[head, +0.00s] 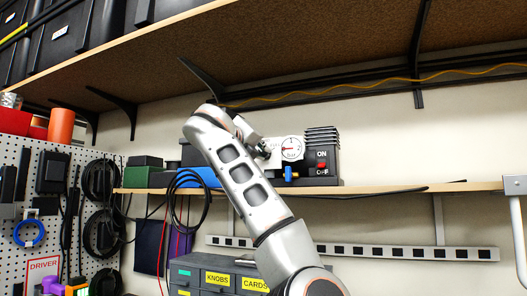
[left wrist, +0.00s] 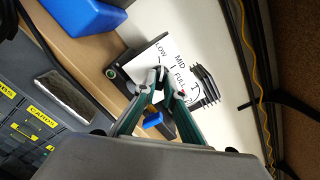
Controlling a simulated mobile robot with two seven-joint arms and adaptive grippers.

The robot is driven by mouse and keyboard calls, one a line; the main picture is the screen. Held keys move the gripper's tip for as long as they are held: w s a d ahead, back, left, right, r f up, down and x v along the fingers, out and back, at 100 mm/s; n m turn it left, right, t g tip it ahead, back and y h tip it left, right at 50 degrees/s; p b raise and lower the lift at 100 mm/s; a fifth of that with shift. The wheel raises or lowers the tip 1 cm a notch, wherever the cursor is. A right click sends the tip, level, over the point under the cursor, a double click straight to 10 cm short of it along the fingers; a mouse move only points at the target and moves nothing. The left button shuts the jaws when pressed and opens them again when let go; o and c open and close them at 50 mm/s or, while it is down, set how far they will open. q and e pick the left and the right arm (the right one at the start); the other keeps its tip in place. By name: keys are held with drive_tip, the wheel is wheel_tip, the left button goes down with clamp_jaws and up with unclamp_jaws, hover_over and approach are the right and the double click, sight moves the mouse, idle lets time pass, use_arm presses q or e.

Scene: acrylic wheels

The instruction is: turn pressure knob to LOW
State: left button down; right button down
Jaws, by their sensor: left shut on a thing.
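The pressure knob (left wrist: 161,74) is a small light-coloured part in front of a white panel (left wrist: 150,52) printed LOW, MID and FULL. My left gripper (left wrist: 165,86) is shut on the knob; its green-lined fingers lie on either side and hide part of it. I cannot tell for sure which mark the knob points at. In the head view my left gripper (head: 262,149) is at the panel, left of a round white gauge (head: 291,147) with a red needle, and my arm hides much of the knob and panel. My right gripper is not in view.
The compressor's red ON/OFF switch (head: 321,161) is right of the gauge. A blue fitting (head: 290,173) sits below the gauge. The wooden shelf (head: 400,189) is mostly clear on the right. Coiled black cable (head: 187,190) hangs at left. An upper shelf (head: 330,50) is overhead.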

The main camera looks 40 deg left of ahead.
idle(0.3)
use_arm(q)
drive_tip(key=n, duration=0.3)
drive_tip(key=c, duration=2)
unclamp_jaws()
drive_tip(key=shift+s, duration=0.1)
drive_tip(key=shift+s+d+f+b, duration=0.1)
drive_tip(key=shift+s+d+b, duration=0.1)
drive_tip(key=shift+s+b, duration=0.3)
drive_tip(key=shift+b+v, duration=1.65)
drive_tip(key=shift+v, duration=1.25)
